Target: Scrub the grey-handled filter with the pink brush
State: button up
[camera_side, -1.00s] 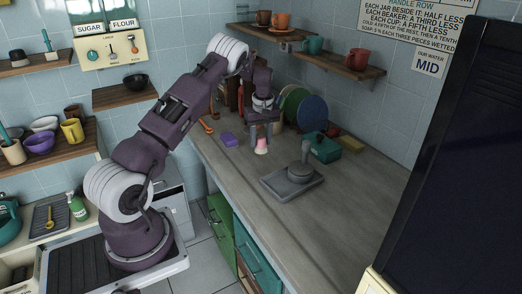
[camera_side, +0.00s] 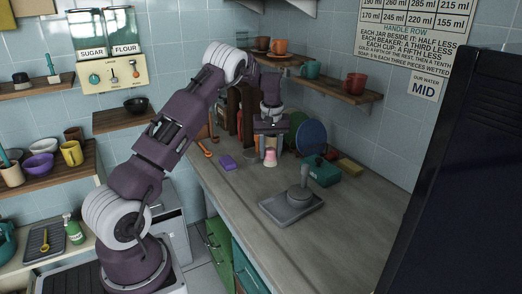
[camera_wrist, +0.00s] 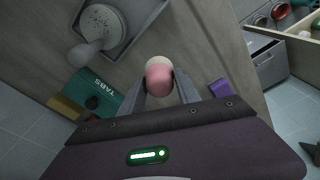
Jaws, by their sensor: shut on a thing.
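My gripper (camera_side: 270,148) is shut on the pink brush (camera_side: 270,157), which points down over the counter. In the wrist view the pink brush (camera_wrist: 159,76) sits between my fingers (camera_wrist: 158,92), with a pale part beyond the pink. Whether it clears the counter is hard to tell. The grey-handled filter (camera_side: 301,193) stands on a grey tray (camera_side: 272,210), to the right of and nearer than the brush, its handle upright. The wrist view shows its pale round disc with small holes (camera_wrist: 101,22) and its handle (camera_wrist: 84,51) at upper left, apart from the brush.
A teal TABS box (camera_side: 323,174) and a yellow sponge (camera_side: 350,166) lie right of the brush. A purple sponge (camera_side: 228,163) lies to its left. Plates (camera_side: 311,137) stand behind, by the wall. The counter front is clear.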

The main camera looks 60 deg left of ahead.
jog(key=w+d+r+m, duration=0.2)
jog(key=d+m, duration=0.4)
jog(key=d, duration=0.2)
notch_tip(320, 180, down, 6)
jog(key=shift+s+d+f+t, duration=0.15)
jog(key=shift+d+t, duration=0.1)
jog(key=shift+t, duration=0.05)
jog(key=shift+d+f, duration=0.15)
jog(key=shift+f, duration=0.8)
jog(key=shift+w+d, duration=0.3)
jog(key=shift+d, duration=0.05)
jog(key=shift+c, duration=0.6)
jog(key=shift+w+d, duration=0.5)
jog(key=shift+d, duration=0.5)
jog(key=shift+w+d, duration=0.55)
jog(key=shift+d, duration=0.45)
jog(key=shift+w+d, duration=0.5)
jog(key=shift+d, duration=0.5)
jog(key=shift+s+a, duration=0.6)
jog(key=shift+a, duration=0.55)
jog(key=shift+s+a, duration=0.6)
jog(key=shift+a, duration=0.6)
jog(key=shift+s+a, duration=0.6)
jog(key=shift+a, duration=0.55)
notch_tip(320, 180, up, 8)
jog(key=shift+r, duration=0.15)
